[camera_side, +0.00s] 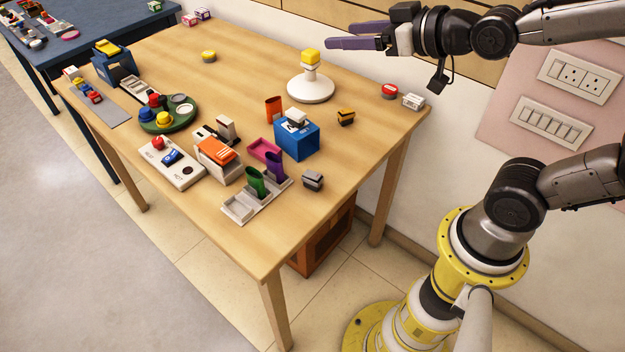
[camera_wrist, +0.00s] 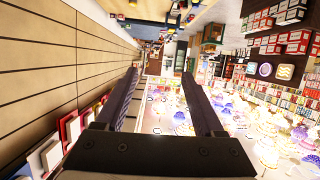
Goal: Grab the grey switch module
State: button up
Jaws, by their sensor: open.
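A small grey block with a darker body, which looks like the grey switch module (camera_side: 313,180), sits on the wooden table (camera_side: 360,150) near its front right edge. It is just right of a white tray (camera_side: 240,207) holding a green and a purple piece. My gripper (camera_side: 334,37) is above the table's back right part, well away from the grey module, with its purple fingers pointing left. The wrist view shows the two fingers (camera_wrist: 160,75) apart with nothing between them. The grey module cannot be made out in the wrist view.
A blue box (camera_side: 297,141) with a white block on top stands behind the grey module. A white round stand (camera_side: 311,88) with a yellow block is below my gripper. The table's back middle is mostly clear.

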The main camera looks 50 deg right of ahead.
jog(key=w+a+f+t, duration=0.1)
jog(key=w+f+t, duration=0.1)
jog(key=w+f, duration=0.3)
jog(key=n+y, duration=0.1)
jog(key=y, duration=0.1)
send_over(321, 180)
jog(key=w+d, duration=0.1)
jog(key=w, duration=0.2)
notch_tip(321, 180, down, 14)
jog(key=r, duration=0.1)
jog(key=s+f+g, duration=0.1)
jog(key=s+f, duration=0.1)
jog(key=f, duration=0.2)
jog(key=s+f+g, duration=0.1)
jog(key=s+f, duration=0.2)
jog(key=f, duration=0.1)
jog(key=s+f, duration=0.2)
jog(key=f, duration=0.2)
jog(key=shift+s+f+g, duration=0.25)
jog(key=shift+f+g, duration=0.15)
jog(key=shift+w+a+f, duration=0.1)
jog(key=shift+w+f, duration=0.05)
jog(key=shift+f, duration=0.05)
jog(key=shift+x, duration=3.5)
grip_shut()
